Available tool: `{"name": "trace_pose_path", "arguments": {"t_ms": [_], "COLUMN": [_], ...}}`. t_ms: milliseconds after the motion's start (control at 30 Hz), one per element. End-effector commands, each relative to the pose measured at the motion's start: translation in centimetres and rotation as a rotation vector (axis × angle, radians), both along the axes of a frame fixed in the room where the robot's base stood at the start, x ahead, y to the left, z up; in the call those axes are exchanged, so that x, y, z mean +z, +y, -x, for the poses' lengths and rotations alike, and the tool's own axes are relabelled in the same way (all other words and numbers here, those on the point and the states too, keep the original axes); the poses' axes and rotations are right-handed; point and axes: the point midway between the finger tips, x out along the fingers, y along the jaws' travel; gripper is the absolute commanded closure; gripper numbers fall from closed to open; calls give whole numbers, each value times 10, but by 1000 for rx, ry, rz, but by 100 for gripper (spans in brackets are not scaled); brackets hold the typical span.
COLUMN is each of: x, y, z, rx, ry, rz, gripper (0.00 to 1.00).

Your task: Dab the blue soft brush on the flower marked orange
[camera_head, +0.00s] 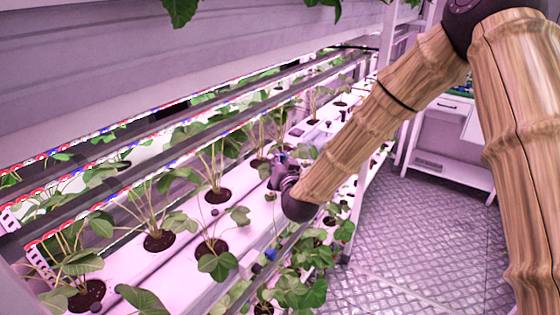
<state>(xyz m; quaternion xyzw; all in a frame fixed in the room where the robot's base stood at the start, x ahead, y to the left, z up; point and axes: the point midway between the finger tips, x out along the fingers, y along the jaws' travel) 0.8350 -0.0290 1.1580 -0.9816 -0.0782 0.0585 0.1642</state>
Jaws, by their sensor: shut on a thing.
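My gripper (283,170) is a dark, small shape at the end of my wooden-looking arm, over the middle of the planted rack. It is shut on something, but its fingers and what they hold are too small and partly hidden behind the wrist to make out. I cannot pick out the blue soft brush for sure. A small blue piece (270,254) shows at the front edge of the rack, below and left of the wrist. I see no flower with an orange mark; leaves and my arm cover part of the rack.
White growing channels (190,262) with leafy plants in dark round holes run away from me. Plants stand close around my gripper. Lit shelf rails (150,150) run behind them. A white table (455,178) stands at the back right. The metal floor (415,250) is clear.

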Motion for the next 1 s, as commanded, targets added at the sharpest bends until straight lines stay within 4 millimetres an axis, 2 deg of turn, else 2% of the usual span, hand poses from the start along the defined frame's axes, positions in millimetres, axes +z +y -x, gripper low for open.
{"name": "trace_pose_path", "arguments": {"t_ms": [1000], "x": [-6], "y": [0], "z": [0], "rx": [0], "ry": [0], "rz": [0], "gripper": [97]}}
